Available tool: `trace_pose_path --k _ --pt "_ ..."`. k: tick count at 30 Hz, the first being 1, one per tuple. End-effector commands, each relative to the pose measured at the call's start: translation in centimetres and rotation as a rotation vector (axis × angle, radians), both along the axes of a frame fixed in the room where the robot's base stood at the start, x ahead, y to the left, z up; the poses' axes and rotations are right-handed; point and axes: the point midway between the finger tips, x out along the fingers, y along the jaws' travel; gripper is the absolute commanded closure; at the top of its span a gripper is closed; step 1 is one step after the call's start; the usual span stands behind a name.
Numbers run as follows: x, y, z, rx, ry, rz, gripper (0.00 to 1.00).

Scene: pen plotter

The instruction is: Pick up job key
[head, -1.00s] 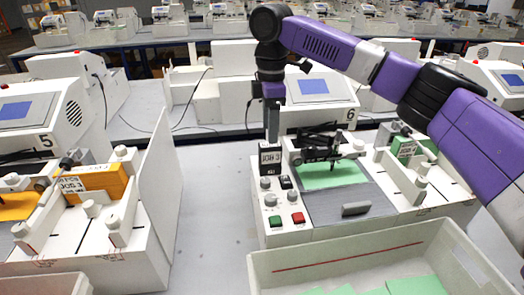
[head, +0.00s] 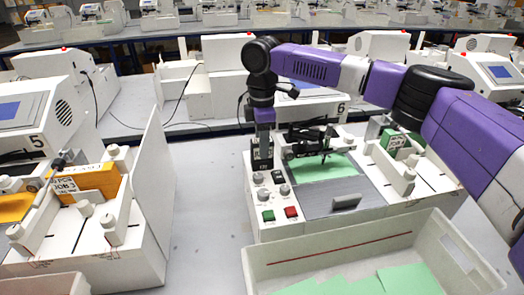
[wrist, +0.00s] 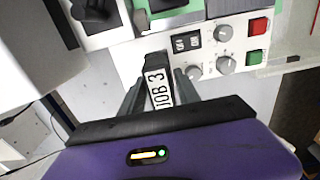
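In the head view my gripper (head: 262,150) points straight down at the back left of the plotter panel (head: 255,226) and mostly hides the key.
Beside the key are a small switch block, grey knobs, a green button (head: 268,215) and a red button (head: 291,212). The plotter (head: 320,138) with a green sheet is to the right. A pale bin (head: 330,250) with green sheets is in front. Station 5 stands left.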

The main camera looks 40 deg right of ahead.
Motion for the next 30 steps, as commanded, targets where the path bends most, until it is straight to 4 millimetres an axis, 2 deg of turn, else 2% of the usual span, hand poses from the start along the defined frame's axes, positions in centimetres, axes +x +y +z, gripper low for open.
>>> trace_pose_path --k 1,5,6,14,20,26,30 --pt "0.0 0.0 0.0 0.0 0.0 0.0 0.73" --pt "0.0 0.0 0.0 0.0 0.0 0.0 0.99" --pt "0.0 0.0 0.0 0.0 0.0 0.0 1.0" --pt "0.0 0.0 0.1 0.0 0.0 0.0 1.0" --pt "0.1 0.0 1.2 0.0 -0.002 0.0 1.0" --pt "0.1 0.0 4.3 -0.001 -0.003 0.0 1.0" --pt "0.1 0.1 7.8 0.0 -0.004 0.001 1.0"
